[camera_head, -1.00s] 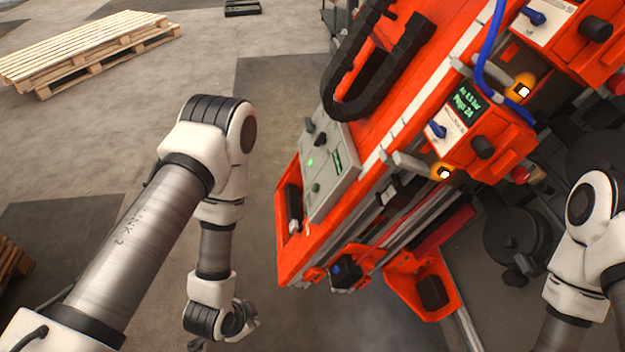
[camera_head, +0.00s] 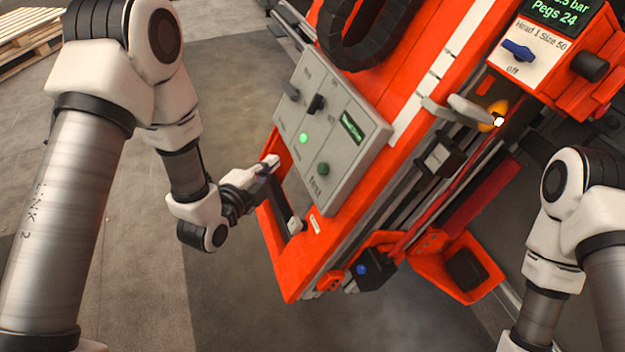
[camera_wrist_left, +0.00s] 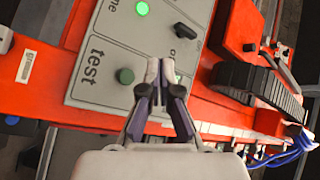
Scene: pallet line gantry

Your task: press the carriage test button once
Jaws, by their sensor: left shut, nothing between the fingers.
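The grey control panel (camera_head: 335,125) sits on the orange machine carriage. Its dark green round button (camera_head: 322,168) is beside the word "test"; in the left wrist view the green button (camera_wrist_left: 125,76) is just left of my fingertips. My left gripper (camera_head: 270,162) is shut and empty, at the panel's left edge in the head view. In the left wrist view its pale fingertips (camera_wrist_left: 163,72) lie over the panel, with a visible sideways offset from the button. Whether they touch the panel cannot be told. My right arm shows at the right, but its gripper is out of view.
A lit green lamp (camera_head: 303,139) and black knobs (camera_head: 316,104) share the panel. A dark handle (camera_head: 284,205) is below my left gripper. A black cable chain (camera_head: 365,35) runs above the panel. A wooden pallet (camera_head: 25,35) lies far left; the floor between is open.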

